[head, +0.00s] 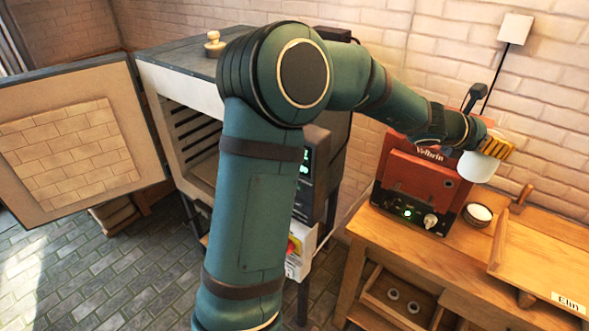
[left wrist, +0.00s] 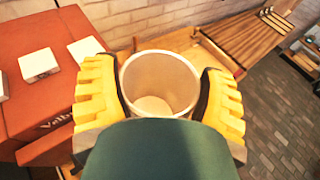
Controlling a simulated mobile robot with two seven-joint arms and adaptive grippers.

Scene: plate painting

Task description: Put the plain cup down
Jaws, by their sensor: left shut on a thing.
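The plain cup (head: 479,167) is white and hangs in my left gripper (head: 496,145), in front of the upper right side of the red machine and above the wooden bench. In the left wrist view the cup (left wrist: 158,82) is upright, seen from above into its open mouth, and looks empty. The yellow fingers of my left gripper (left wrist: 160,100) are shut on it from both sides. My right gripper does not show in either view.
The red machine (head: 408,188) stands on the wooden bench (head: 393,237). A small dark bowl of white stuff (head: 478,214) sits right of it, near a wooden board (head: 540,262) labelled "Elin". An open kiln (head: 165,105) stands to the left.

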